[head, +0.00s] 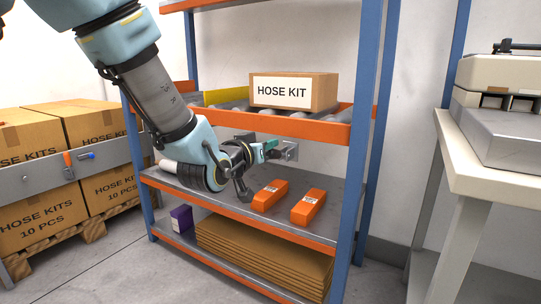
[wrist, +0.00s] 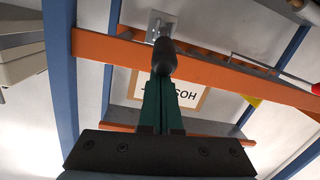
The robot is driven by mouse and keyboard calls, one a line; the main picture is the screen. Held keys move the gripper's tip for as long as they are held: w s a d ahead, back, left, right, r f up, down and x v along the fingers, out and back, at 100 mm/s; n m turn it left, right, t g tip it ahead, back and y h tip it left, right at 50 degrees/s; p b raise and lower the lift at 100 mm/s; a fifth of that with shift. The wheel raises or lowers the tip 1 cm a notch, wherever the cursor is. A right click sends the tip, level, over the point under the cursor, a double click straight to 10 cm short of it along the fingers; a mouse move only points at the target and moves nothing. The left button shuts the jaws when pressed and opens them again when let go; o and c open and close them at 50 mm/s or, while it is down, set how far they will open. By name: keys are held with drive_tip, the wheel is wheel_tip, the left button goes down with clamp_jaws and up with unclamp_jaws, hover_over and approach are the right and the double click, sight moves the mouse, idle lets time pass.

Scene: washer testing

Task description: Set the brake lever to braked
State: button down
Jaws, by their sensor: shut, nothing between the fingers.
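The brake lever (wrist: 167,58) shows in the wrist view as a dark, rounded grip on a thin metal stem. Its light grey mounting plate (wrist: 155,22) is at the orange shelf rail. In the head view the plate (head: 291,152) sits just under the roller shelf's front rail, and my gripper hides most of the lever. My gripper (wrist: 161,84) has its green fingers shut together and empty, with the tips right at the grip's lower end. I cannot tell whether they touch it. In the head view my gripper (head: 269,146) is just left of the plate.
A hose kit box (head: 293,92) stands on the rollers above the orange rail (head: 330,131). Two orange packs (head: 270,195) (head: 308,207) lie on the shelf below. The blue right post (head: 358,150) bounds the rack. Stacked cartons (head: 40,210) stand at left.

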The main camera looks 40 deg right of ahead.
drive_tip(key=shift+s+a+f+b, duration=0.1)
drive_tip(key=shift+a+f+b, duration=0.1)
drive_tip(key=shift+f+b, duration=0.35)
